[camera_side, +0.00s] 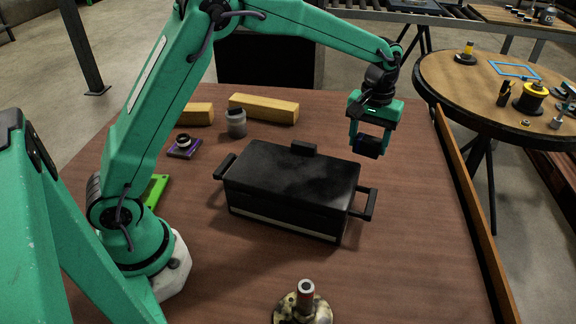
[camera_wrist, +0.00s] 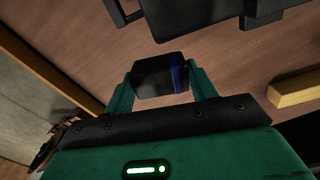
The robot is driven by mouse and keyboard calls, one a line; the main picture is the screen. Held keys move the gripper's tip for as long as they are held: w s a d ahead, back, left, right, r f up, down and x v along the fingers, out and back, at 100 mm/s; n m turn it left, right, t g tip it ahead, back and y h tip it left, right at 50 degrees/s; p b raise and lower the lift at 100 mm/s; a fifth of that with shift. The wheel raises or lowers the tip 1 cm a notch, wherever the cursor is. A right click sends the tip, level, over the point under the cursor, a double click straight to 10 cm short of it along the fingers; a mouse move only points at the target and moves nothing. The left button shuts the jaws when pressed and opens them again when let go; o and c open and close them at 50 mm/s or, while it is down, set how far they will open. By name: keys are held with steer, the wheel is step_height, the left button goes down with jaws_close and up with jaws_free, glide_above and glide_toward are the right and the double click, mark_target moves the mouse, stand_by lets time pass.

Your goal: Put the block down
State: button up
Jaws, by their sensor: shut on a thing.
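My gripper (camera_side: 369,138) is shut on a dark block (camera_side: 369,147) with its two green fingers on either side. In the side view it hangs in the air above the brown table, to the right of the black lidded box. In the wrist view the block (camera_wrist: 160,77) sits between the fingertips of my gripper (camera_wrist: 162,84) and shows a blue stripe on its right part. The block looks clear of the table, though its exact height is hard to tell.
The black box (camera_side: 290,185) with side handles stands mid-table. A raised wooden edge (camera_side: 470,190) runs along the table's right side. A metal part (camera_side: 305,305) stands in front. Bare table lies right of the box.

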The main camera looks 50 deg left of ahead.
steer(key=s+a+r+m, duration=0.5)
steer(key=s+a, duration=0.4)
steer(key=s, duration=0.2)
steer(key=shift+s, duration=0.25)
steer(key=shift+a+r, duration=0.1)
stand_by(0.5)
step_height(320, 180, up, 5)
steer(key=n, duration=0.9)
glide_above(242, 148)
steer(key=s+d, duration=0.3)
steer(key=d, duration=0.1)
steer(key=shift+w+d+f, duration=0.1)
steer(key=shift+f, duration=3.8)
steer(key=shift+w+d+f, duration=0.1)
steer(key=shift+d+f, duration=0.05)
steer(key=shift+f, duration=3.75)
steer(key=shift+w+d+f, duration=0.1)
steer(key=shift+f, duration=3.8)
